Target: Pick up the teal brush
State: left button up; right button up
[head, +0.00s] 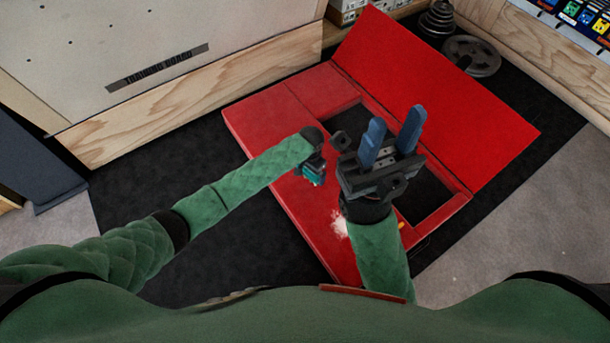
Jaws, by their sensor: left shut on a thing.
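My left gripper (318,160) is over the red pad, near the left edge of its dark opening. It is seen from above and its fingers are mostly hidden by its own wrist. It is shut on the teal brush (312,175), of which only a small teal part shows below the wrist. I cannot tell whether the brush touches the pad. My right gripper (396,125) is to the right, above the opening, with its two blue fingers apart and nothing between them.
The red pad (258,118) lies on a black mat (150,165), its red flap (440,95) open to the back right. A white powdery patch (339,222) marks the pad near my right forearm. Weight plates (472,55) lie behind. A training board (150,50) stands back left.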

pick_arm(q)
jog(key=w+d+r+p, duration=0.1)
jog(key=w+d+r, duration=0.4)
jog(key=d, duration=0.2)
jog(key=shift+w+d+r, duration=0.3)
jog(key=shift+w+r, duration=0.05)
